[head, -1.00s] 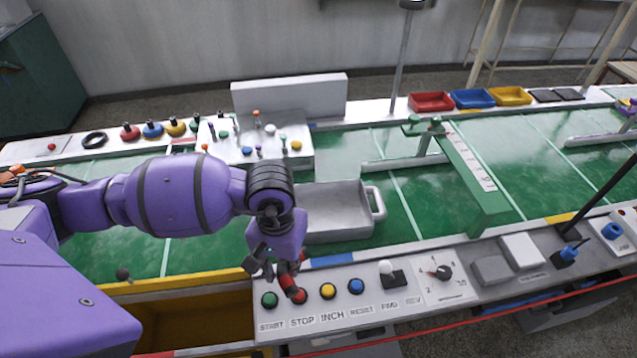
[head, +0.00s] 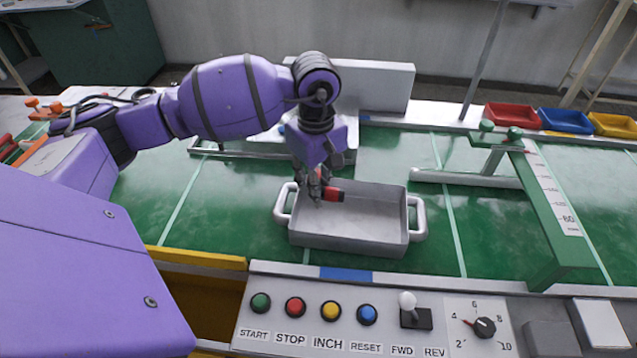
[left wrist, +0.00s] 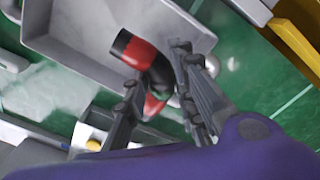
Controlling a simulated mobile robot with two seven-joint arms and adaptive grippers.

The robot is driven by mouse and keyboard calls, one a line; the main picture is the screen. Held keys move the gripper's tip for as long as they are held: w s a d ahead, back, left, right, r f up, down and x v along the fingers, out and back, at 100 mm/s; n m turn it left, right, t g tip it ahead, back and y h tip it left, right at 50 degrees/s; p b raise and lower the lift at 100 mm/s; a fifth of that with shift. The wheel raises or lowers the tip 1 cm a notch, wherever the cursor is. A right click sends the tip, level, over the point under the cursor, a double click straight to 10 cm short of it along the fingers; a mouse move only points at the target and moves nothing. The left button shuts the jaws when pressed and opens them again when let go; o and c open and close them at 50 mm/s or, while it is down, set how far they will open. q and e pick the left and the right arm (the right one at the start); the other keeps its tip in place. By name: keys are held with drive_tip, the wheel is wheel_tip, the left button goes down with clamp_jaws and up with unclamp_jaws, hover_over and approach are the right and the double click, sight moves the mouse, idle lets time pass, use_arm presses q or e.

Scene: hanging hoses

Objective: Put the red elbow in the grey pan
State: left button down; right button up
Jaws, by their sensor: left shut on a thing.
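The red elbow (head: 334,194) is a short red pipe with a black end. My left gripper (head: 318,190) is shut on it and holds it over the left part of the grey pan (head: 365,238). The pan is a rectangular tray with a handle at each end, standing on the green belt. In the left wrist view the elbow (left wrist: 135,52) lies between the fingers of my left gripper (left wrist: 158,88), with the pan (left wrist: 80,32) behind it. The height of the elbow above the pan floor is hard to tell. My right gripper is not in view.
A green bridge with a scale (head: 548,200) spans the belt to the right of the pan. A button panel (head: 290,335) runs along the front. Red (head: 512,115), blue (head: 566,121) and yellow (head: 614,125) trays stand at the back right.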

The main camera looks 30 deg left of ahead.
use_arm(q)
wheel_tip(320, 180, down, 6)
drive_tip(key=b, duration=0.3)
drive_tip(key=shift+f, duration=0.2)
wheel_tip(320, 180, down, 2)
drive_tip(key=shift+f+b, duration=0.15)
drive_tip(key=shift+b, duration=0.9)
drive_tip(key=shift+f, duration=0.35)
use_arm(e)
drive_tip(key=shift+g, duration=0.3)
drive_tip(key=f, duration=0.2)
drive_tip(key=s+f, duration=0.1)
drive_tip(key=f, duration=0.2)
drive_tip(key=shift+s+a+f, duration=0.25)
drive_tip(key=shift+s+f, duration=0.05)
use_arm(q)
drive_tip(key=c, duration=1.4)
unclamp_jaws()
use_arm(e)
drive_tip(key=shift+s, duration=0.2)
